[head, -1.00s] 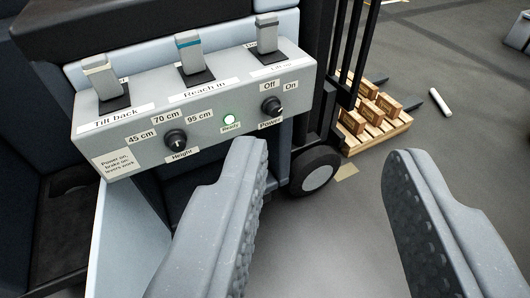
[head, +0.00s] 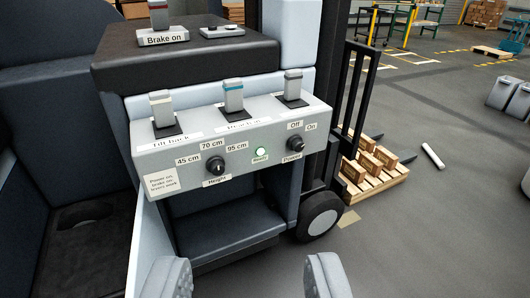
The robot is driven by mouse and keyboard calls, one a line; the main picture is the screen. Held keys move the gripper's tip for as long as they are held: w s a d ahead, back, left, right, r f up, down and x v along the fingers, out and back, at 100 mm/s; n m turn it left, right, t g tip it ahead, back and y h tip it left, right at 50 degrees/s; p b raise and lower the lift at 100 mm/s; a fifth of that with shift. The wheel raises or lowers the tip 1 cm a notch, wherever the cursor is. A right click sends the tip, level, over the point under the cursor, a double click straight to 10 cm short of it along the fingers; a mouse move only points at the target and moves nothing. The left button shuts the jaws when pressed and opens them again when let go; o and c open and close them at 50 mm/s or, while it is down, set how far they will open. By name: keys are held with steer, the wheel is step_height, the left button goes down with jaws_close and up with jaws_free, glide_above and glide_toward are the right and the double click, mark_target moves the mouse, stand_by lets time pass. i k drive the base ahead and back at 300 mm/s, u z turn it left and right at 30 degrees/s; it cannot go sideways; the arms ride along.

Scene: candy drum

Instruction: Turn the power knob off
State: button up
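The power knob (head: 296,144) is a small black dial at the right end of the grey control panel (head: 150,155). Its labels read Off, above, and On, to the upper right; its white mark appears to point toward On. The Ready light (head: 260,153) to its left glows green. A similar height knob (head: 216,166) sits further left. My gripper (head: 248,275) is open and empty, its two grey padded fingers wide apart at the bottom edge. The fingers appear below the panel in the picture and touch nothing visible.
Three levers, tilt back (head: 163,110), reach (head: 234,95) and a right one (head: 292,86), rise from the panel. A brake lever (head: 157,15) labelled Brake on stands above. A mast (head: 358,100) and loaded pallet (head: 385,183) are right. Floor is clear at lower right.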

mark_target(296, 142)
steer(key=u, duration=0.2)
steer(key=i, duration=1)
steer(key=z, duration=0.05)
